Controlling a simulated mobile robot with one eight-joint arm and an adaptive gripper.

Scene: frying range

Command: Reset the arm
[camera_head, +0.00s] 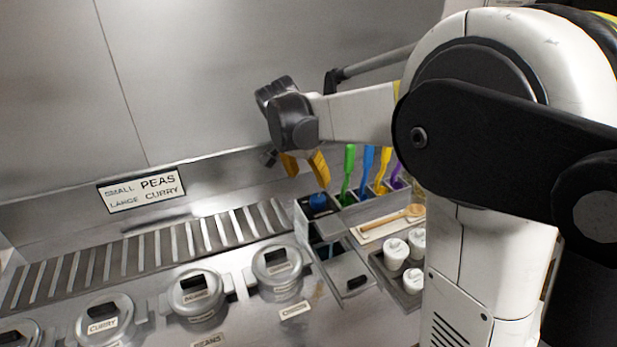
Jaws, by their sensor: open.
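My gripper (304,166), with yellow fingers, points down at the picture's centre, above the left end of a row of utensil compartments. Its fingers look apart and nothing shows between them. A blue item (318,203) sits in the dark compartment just below the fingertips; I cannot tell whether they touch it. My white and black arm reaches in from the right and hides much of that side.
Upright green (348,170), blue (366,168), yellow (382,166) and purple (396,175) handles stand right of my gripper. White-lidded pots (396,252) stand below them. Lidded round wells (200,292) line the counter's front left.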

